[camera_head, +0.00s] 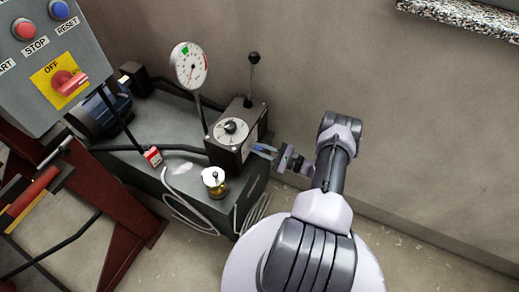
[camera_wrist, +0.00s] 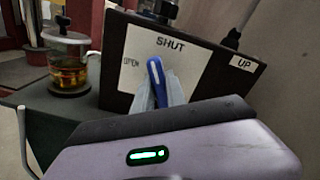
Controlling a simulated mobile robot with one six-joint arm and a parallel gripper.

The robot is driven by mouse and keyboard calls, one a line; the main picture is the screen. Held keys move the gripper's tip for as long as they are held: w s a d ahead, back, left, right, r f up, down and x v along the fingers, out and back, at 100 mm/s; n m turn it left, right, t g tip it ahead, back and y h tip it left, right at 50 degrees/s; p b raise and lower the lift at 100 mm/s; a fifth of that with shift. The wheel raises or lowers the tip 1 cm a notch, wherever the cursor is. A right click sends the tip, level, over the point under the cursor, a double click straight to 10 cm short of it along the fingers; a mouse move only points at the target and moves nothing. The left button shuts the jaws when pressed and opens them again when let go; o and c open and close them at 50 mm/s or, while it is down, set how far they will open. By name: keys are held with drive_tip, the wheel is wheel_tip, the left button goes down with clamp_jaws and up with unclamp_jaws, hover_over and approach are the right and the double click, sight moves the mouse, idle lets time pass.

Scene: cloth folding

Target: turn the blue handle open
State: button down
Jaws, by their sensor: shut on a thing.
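The blue handle (camera_wrist: 155,76) sits on the front of a dark box (camera_head: 229,138). In the wrist view it points up, leaning slightly left, just below the word SHUT on a white label plate (camera_wrist: 190,59). The word OPEN is to its left. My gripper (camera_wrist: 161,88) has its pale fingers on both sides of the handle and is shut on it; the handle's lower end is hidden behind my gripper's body. In the head view, my gripper (camera_head: 273,152) reaches the box's right face from the right, and only a little blue shows there.
A small glass jar with amber liquid (camera_head: 214,181) stands left of the box on the grey bench (camera_head: 176,170). A round gauge (camera_head: 190,66) and an upright black-knobbed lever (camera_head: 253,62) rise behind. A control panel (camera_head: 45,60) is at left. The wall (camera_head: 330,70) is close behind my arm.

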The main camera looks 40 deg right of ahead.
drive_tip(key=n, duration=0.6)
drive_tip(key=shift+f, duration=0.1)
drive_tip(key=n, duration=0.6)
drive_tip(key=shift+b, duration=0.3)
idle(0.3)
drive_tip(key=c, duration=1.4)
unclamp_jaws()
drive_tip(key=shift+o, duration=0.2)
drive_tip(key=p+v, duration=0.2)
drive_tip(key=v, duration=1.5)
drive_tip(key=shift+s, duration=0.25)
drive_tip(key=shift+d, duration=0.1)
